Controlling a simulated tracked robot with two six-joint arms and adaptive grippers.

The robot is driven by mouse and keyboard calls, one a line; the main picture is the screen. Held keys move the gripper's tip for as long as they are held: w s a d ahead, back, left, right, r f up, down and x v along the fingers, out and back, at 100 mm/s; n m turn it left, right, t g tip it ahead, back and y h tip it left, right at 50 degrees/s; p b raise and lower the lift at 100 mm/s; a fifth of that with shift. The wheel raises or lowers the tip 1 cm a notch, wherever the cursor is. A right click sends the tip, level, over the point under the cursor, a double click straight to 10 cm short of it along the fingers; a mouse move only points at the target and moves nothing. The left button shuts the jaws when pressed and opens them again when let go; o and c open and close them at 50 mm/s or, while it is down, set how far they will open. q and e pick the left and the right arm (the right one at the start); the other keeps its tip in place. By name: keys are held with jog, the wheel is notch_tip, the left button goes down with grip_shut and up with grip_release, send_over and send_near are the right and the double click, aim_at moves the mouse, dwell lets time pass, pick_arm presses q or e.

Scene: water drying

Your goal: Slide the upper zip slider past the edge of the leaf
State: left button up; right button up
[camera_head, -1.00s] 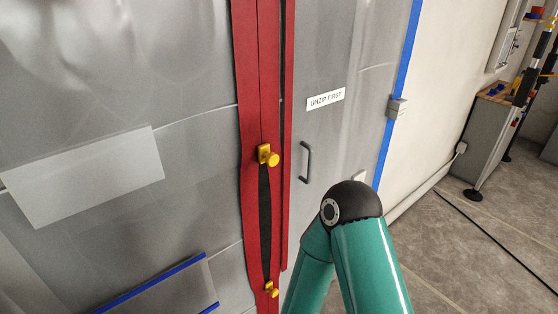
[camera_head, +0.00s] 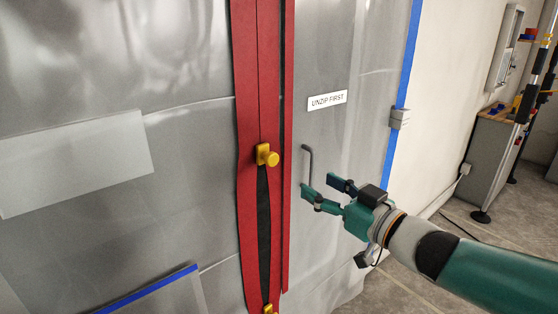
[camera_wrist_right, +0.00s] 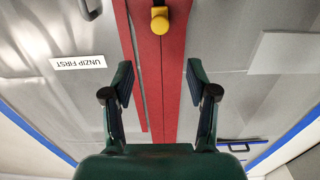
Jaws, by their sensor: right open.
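The upper zip slider (camera_head: 263,154), a yellow piece with a round knob, sits on the red zip band (camera_head: 247,110) in the head view. Below it the zip parts around a dark gap (camera_head: 264,230). A lower yellow slider (camera_head: 269,308) shows at the bottom edge. The grey leaf (camera_head: 340,140) with a handle and an "UNZIP FIRST" label lies right of the band. My right gripper (camera_head: 319,186) is open and empty, right of the upper slider and apart from it. In the right wrist view, the slider (camera_wrist_right: 159,20) is beyond the open fingertips (camera_wrist_right: 160,78). My left gripper is out of view.
The dark grey handle (camera_head: 306,165) stands out from the leaf close to my right fingertips. A grey box (camera_head: 400,118) is on the blue tape at the right. A workbench (camera_head: 490,150) stands farther right. Floor between is mostly clear.

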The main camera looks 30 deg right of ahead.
aim_at(274, 160)
jog(key=w, duration=1)
jog(key=w+a, duration=0.1)
jog(key=w, duration=0.5)
jog(key=shift+a, duration=0.1)
